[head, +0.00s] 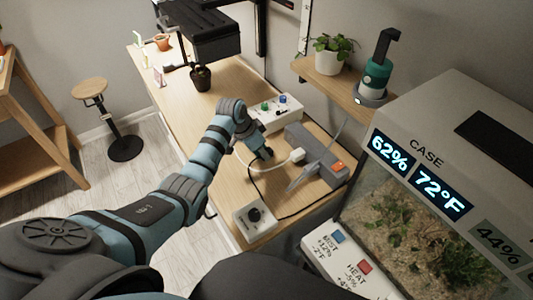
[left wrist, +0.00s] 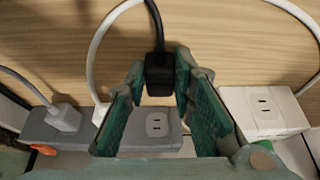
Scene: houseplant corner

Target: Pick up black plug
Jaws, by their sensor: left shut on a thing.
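The black plug (left wrist: 159,76) hangs on its black cord between the fingertips of my left gripper (left wrist: 160,80) in the left wrist view. The gripper is shut on it, with a teal pad on each side. In the head view my left gripper (head: 263,153) is over the wooden bench, and it mostly hides the plug. A grey power strip (head: 318,158) lies to its right, and its free socket (left wrist: 157,125) shows below the plug in the left wrist view. The plug appears apart from the socket. My right gripper is not in view.
A white plug (head: 297,155) and a grey plug (left wrist: 64,118) are at the strip, near its orange switch (head: 338,166). A white outlet box (left wrist: 265,110) is to the right. A dial box (head: 255,216) and a terrarium case (head: 430,170) stand close. Loose cords cross the bench (head: 228,185).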

